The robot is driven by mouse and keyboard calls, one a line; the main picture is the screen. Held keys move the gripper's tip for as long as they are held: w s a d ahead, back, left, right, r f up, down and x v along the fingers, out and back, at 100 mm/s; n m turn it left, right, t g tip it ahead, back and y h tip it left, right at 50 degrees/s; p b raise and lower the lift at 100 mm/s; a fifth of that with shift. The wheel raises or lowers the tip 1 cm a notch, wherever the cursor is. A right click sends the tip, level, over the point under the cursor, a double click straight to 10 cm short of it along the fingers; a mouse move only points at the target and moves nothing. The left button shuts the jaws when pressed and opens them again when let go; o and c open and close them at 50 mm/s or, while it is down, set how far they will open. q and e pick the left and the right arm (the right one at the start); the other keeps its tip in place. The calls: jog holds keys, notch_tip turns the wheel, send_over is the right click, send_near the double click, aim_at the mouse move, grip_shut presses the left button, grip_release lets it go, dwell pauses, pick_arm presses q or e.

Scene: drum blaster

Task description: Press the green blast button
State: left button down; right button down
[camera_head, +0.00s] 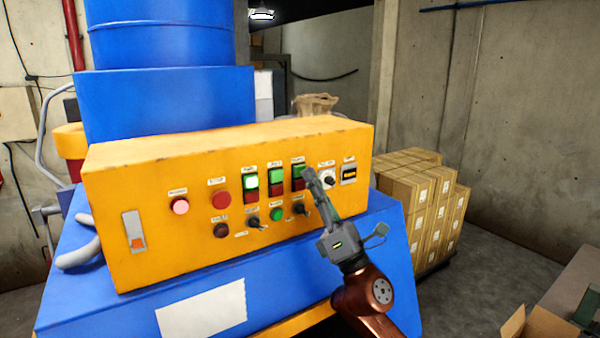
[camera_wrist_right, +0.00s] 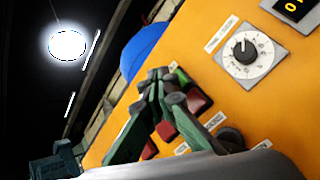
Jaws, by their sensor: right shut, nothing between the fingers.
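The yellow control panel (camera_head: 130,190) faces me on a blue machine. A round green button (camera_head: 276,214) sits in its lower row. The labels are too small to read, so I cannot tell which green control is the blast button. My right gripper (camera_head: 309,176) is shut and empty, its tips at the right edge of the rightmost green-and-red switch (camera_head: 298,177); contact is unclear. In the right wrist view the fingers (camera_wrist_right: 160,88) hide much of the switches. My left gripper is out of view.
A white dial (camera_wrist_right: 244,52) and a small display (camera_head: 348,174) are right of the gripper. Black knobs (camera_head: 252,222), a red button (camera_head: 221,199) and a pink lamp (camera_head: 180,206) share the panel. Stacked boxes (camera_head: 425,205) stand right of the machine.

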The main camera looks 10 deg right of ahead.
jog(key=shift+w, duration=0.15)
jog(key=shift+w+a, duration=0.15)
jog(key=shift+w, duration=0.1)
jog(key=shift+w+a+b, duration=0.1)
jog(key=shift+w+b, duration=0.25)
jog(key=shift+w, duration=0.05)
dwell(0.7)
dwell(0.3)
jog(key=shift+s+d+p, duration=0.3)
jog(key=shift+s+p, duration=0.05)
jog(key=shift+s, duration=0.5)
jog(key=shift+s+d+p, duration=0.25)
jog(key=shift+s+p, duration=0.05)
jog(key=shift+s, duration=0.5)
jog(key=shift+s+d+p, duration=0.3)
jog(key=shift+s, duration=0.45)
jog(key=shift+s+d+p, duration=0.25)
jog(key=shift+s+p, duration=0.05)
jog(key=shift+s, duration=0.5)
jog(key=shift+a, duration=0.1)
